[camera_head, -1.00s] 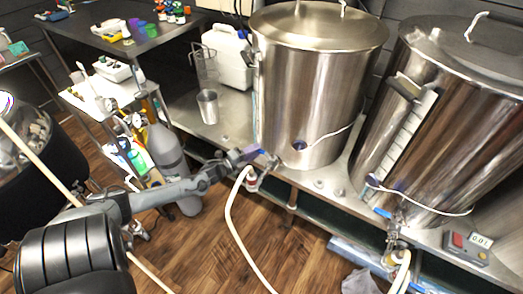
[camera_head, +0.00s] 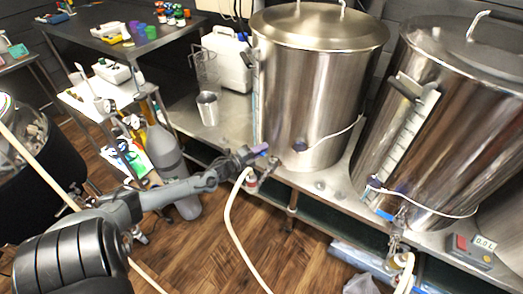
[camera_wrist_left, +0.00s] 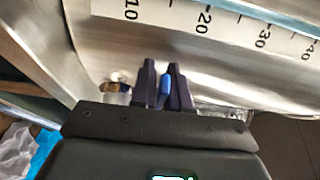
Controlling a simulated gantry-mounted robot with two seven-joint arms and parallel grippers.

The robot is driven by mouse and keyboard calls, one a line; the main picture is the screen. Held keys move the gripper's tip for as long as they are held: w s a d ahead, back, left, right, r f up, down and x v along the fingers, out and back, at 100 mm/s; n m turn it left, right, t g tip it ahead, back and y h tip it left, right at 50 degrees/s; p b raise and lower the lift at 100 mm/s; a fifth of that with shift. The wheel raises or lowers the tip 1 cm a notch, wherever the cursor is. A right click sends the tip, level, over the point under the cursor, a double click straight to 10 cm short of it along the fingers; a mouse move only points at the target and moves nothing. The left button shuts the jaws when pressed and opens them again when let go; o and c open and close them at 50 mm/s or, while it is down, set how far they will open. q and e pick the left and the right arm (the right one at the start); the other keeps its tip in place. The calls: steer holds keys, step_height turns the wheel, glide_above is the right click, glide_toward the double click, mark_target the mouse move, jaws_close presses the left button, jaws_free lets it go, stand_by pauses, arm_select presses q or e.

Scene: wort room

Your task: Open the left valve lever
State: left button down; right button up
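The left kettle (camera_head: 315,85) is a tall steel pot with a valve (camera_head: 252,183) low at its front left, joined to a white hose (camera_head: 230,215). My left gripper (camera_head: 257,151) is at this valve. In the left wrist view its two dark purple fingers (camera_wrist_left: 163,80) are close together, with the small blue valve lever (camera_wrist_left: 166,87) between them. The fingers look shut on the lever, though a thin gap may show on one side. A brass-coloured fitting (camera_wrist_left: 114,88) is beside the fingers. In the head view the gripper hides much of the lever. My right gripper is not in view.
The right kettle (camera_head: 450,120) has its own blue-handled valve (camera_head: 397,230) and hose. A steel cup (camera_head: 208,108) and white canister (camera_head: 228,60) stand on the bench behind. A grey gas cylinder (camera_head: 165,150) stands close behind my left arm.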

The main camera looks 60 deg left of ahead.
arm_select(q)
steer(key=n+y+p, duration=0.1)
steer(key=p, duration=0.1)
steer(key=s+n+y+p, duration=0.1)
steer(key=y, duration=0.1)
steer(key=n+g+y+p, duration=0.1)
steer(key=p, duration=0.1)
steer(key=shift+s+d+r+y+p, duration=0.25)
steer(key=shift+d+r+y+p, duration=0.05)
steer(key=shift+d+r+p, duration=0.1)
steer(key=shift+s+d+f+n+g+y+p, duration=0.1)
steer(key=shift+s+f+n+g+y+p, duration=0.25)
steer(key=shift+n+g+y+p, duration=0.45)
steer(key=shift+y+b, duration=0.3)
steer(key=shift+b, duration=0.05)
steer(key=c, duration=1.2)
jaws_free()
steer(key=shift+t, duration=0.3)
